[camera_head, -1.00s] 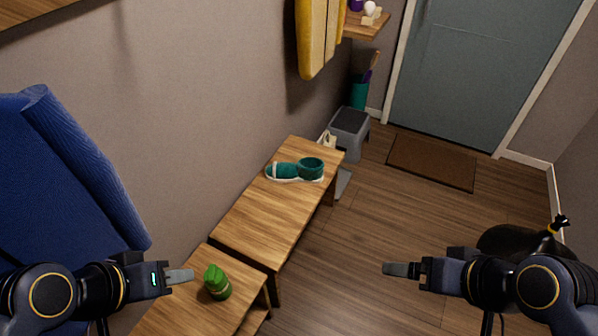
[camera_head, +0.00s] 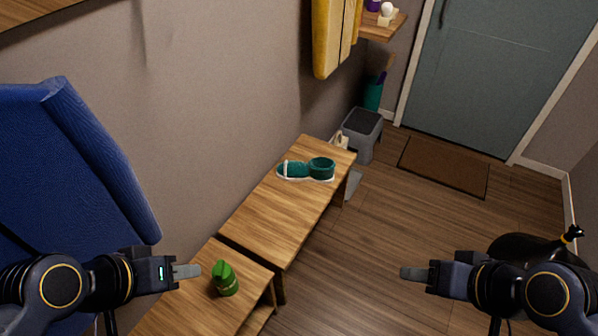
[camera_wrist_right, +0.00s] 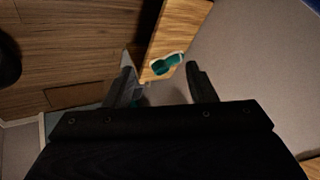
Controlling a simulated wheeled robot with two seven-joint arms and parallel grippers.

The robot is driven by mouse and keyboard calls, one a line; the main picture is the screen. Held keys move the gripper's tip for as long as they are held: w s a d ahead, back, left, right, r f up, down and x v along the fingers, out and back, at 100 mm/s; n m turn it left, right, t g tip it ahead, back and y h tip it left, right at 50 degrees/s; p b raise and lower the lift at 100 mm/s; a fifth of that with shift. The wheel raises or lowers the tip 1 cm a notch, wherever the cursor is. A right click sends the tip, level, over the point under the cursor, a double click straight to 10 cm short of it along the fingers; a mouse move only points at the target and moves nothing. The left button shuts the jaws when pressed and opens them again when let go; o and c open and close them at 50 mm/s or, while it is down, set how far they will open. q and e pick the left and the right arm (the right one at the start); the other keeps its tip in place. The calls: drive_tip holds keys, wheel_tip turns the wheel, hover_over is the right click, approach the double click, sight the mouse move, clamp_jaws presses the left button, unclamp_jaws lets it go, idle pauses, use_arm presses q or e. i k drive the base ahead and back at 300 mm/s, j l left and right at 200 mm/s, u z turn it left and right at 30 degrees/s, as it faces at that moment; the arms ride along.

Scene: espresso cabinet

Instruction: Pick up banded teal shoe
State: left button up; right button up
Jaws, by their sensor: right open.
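The teal shoe (camera_head: 321,168) with a white sole and a pale band near its toe lies on the far end of the wooden bench (camera_head: 262,222). It also shows in the right wrist view (camera_wrist_right: 166,63), beyond the open fingers. My right gripper (camera_head: 412,273) is over the floor to the right of the bench, well apart from the shoe. In the right wrist view its fingers (camera_wrist_right: 163,84) are spread with nothing between them. My left gripper (camera_head: 187,271) is at lower left beside a green object, far from the shoe; its finger gap cannot be made out.
A green bottle-like object (camera_head: 224,279) stands on the nearer bench.

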sight(320, 170)
drive_tip(key=u, duration=0.4)
drive_tip(key=i+l+u, duration=0.1)
drive_tip(key=u, duration=0.3)
drive_tip(key=l+u, duration=0.15)
drive_tip(key=u, duration=0.25)
drive_tip(key=i+l+u, duration=0.1)
drive_tip(key=u, duration=0.3)
drive_tip(key=l+u, duration=0.3)
drive_tip(key=l, duration=0.3)
drive_tip(key=l+u, duration=0.3)
drive_tip(key=l, duration=0.35)
drive_tip(key=k+l+u, duration=0.1)
drive_tip(key=l+u, duration=0.2)
drive_tip(key=l, duration=0.3)
drive_tip(key=k+l, duration=0.1)
drive_tip(key=l, duration=0.95)
drive_tip(key=k, duration=0.05)
